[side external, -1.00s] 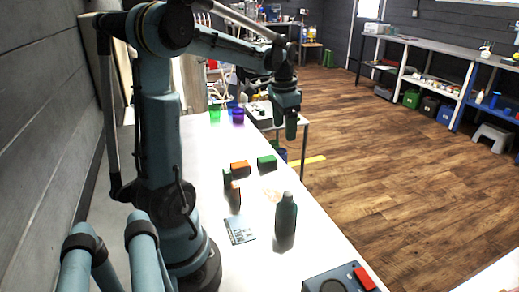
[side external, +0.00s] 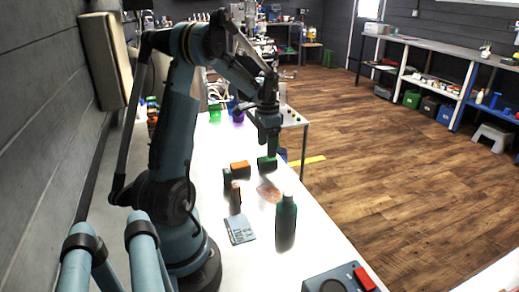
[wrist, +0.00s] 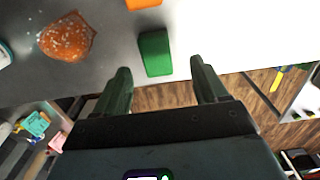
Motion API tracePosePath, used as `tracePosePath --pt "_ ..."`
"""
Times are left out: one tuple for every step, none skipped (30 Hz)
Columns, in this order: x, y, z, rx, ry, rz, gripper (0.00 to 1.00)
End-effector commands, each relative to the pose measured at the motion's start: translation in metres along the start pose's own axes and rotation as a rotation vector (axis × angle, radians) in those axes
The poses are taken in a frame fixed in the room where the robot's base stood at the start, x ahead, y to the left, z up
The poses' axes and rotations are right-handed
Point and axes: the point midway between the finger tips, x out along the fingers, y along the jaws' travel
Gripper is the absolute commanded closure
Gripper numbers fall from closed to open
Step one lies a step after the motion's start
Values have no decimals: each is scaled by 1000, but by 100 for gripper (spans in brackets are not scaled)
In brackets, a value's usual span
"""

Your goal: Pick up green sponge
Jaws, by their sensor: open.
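The green sponge (side external: 267,164) is a small dark green block on the white table, near its right edge in the side view. In the wrist view the green sponge (wrist: 155,54) lies just ahead of the fingertips, roughly between their lines. My gripper (side external: 267,146) points down just above the sponge in the side view. In the wrist view my gripper (wrist: 160,66) has its two fingers spread wide with nothing between them.
An orange block (side external: 240,167) lies left of the sponge. A small dark green block (side external: 227,177), a flat card (side external: 240,230) and green cup (side external: 214,113) share the table.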

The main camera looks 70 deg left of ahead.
Motion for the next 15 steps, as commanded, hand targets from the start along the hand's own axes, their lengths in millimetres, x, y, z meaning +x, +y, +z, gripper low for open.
tracePosePath --pt "4 1 0 0 0 0 28" --pt "7 1 0 0 0 0 28" --pt "11 2 0 1 0 0 28" --pt "16 2 0 1 0 0 28" --pt "20 3 0 1 0 0 28" --pt "26 4 0 1 0 0 28" --pt "30 5 0 1 0 0 28" --pt "34 5 0 0 0 0 28" --pt "39 4 0 0 0 0 28" --pt "42 4 0 0 0 0 28" --pt "45 4 0 0 0 0 28" --pt "48 4 0 0 1 0 28" --pt "49 4 0 0 1 0 28" --pt "50 4 0 0 1 0 28" --pt "51 4 0 0 1 0 28"
